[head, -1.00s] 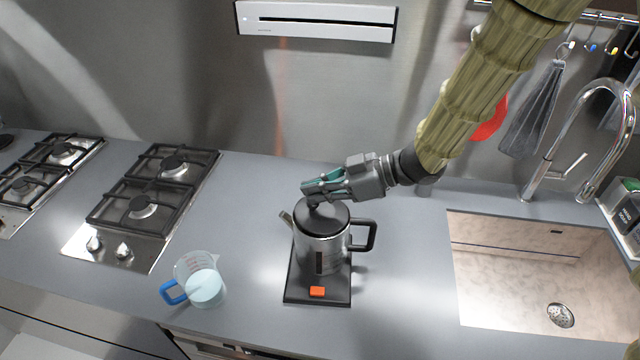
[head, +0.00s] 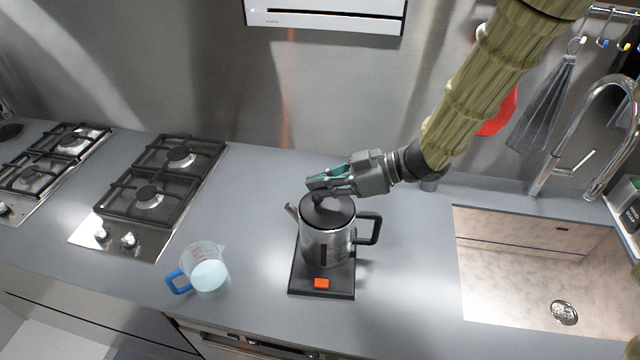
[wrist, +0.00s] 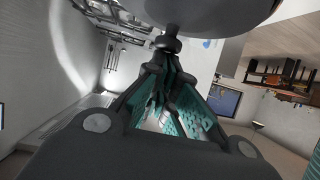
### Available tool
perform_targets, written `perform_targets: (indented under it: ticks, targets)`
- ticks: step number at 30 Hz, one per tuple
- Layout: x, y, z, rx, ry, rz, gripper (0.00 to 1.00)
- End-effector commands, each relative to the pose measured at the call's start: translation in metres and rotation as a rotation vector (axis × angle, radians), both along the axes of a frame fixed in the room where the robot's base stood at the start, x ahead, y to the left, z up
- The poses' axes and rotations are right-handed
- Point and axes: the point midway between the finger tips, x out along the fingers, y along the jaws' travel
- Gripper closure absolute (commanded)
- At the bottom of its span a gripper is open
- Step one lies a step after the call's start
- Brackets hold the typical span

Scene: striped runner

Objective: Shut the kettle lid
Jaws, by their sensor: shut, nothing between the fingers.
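The kettle (head: 318,246) is a steel pot with a black handle on its right and a spout at its upper left. It stands upright on a black base with an orange switch (head: 321,283). Its dark lid (head: 328,211) lies flat over the top and looks closed, with a knob in the middle. My gripper (head: 312,184) is shut with nothing between its fingers, its tips just above and behind the lid, by the knob. In the wrist view, the fingers (wrist: 165,62) come together right at the knob (wrist: 168,43); whether they touch it is unclear.
A measuring jug (head: 207,275) with a blue handle and pale liquid stands left of the kettle. A gas hob (head: 150,195) is further left. A sink (head: 545,265) with a tap is on the right. The counter between kettle and sink is clear.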

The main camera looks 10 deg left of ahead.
Motion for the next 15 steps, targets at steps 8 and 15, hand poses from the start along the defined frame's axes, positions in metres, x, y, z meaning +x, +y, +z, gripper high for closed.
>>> perform_targets:
  ticks: [8,15]
  targets:
    - [0.0,-0.01,-0.004,0.0,0.001,0.0,1.0]
    - [0.0,-0.012,-0.004,-0.002,0.002,-0.001,1.0]
